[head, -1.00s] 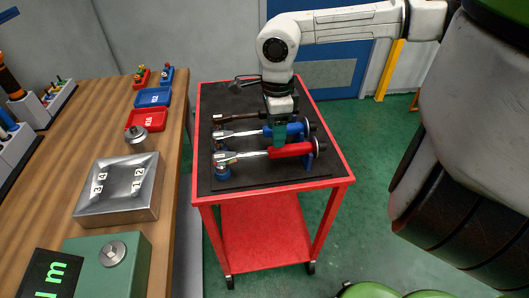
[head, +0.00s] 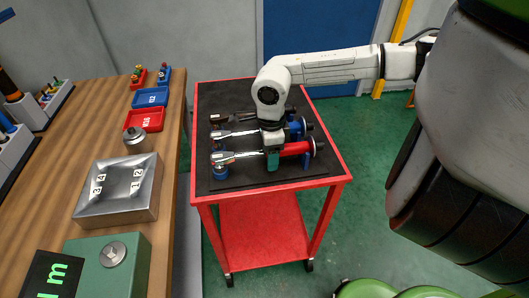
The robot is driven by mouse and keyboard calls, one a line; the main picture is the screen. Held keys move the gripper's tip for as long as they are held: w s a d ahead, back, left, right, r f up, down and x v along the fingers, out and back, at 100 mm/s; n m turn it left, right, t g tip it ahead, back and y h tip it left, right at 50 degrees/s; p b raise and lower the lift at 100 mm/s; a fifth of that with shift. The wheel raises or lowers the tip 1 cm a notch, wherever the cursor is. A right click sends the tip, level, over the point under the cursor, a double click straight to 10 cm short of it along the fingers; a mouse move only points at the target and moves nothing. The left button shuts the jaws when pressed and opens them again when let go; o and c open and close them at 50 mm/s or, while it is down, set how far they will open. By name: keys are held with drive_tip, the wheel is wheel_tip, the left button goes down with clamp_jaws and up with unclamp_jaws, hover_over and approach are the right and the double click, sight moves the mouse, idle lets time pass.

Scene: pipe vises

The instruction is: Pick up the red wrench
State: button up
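The red wrench (head: 297,149) is a torque wrench with a red handle and a silver shaft and head. It lies across the black top of the red cart, nearest the front, its head at the left by a blue support. My gripper (head: 272,163) points down at the inner end of the red handle, where it meets the silver shaft. It covers that part of the wrench. The fingers look greenish and small, and I cannot tell whether they are open or shut on the handle. The wrench appears to lie level in its supports.
The blue wrench (head: 238,133) lies just behind the red one, and a dark wrench (head: 235,117) behind that. The red cart (head: 330,181) has clear mat in front. At left, a wooden bench (head: 70,125) holds a metal block (head: 118,189), a green box and red and blue trays.

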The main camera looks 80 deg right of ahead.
clamp_jaws()
idle(0.4)
drive_tip(key=shift+r, duration=0.2)
drive_tip(key=shift+r, duration=0.55)
drive_tip(key=s+a+r+b, duration=0.1)
drive_tip(key=s+a+r, duration=0.5)
drive_tip(key=s+r, duration=0.5)
drive_tip(key=shift+s+r+b, duration=0.3)
drive_tip(key=shift+s, duration=0.5)
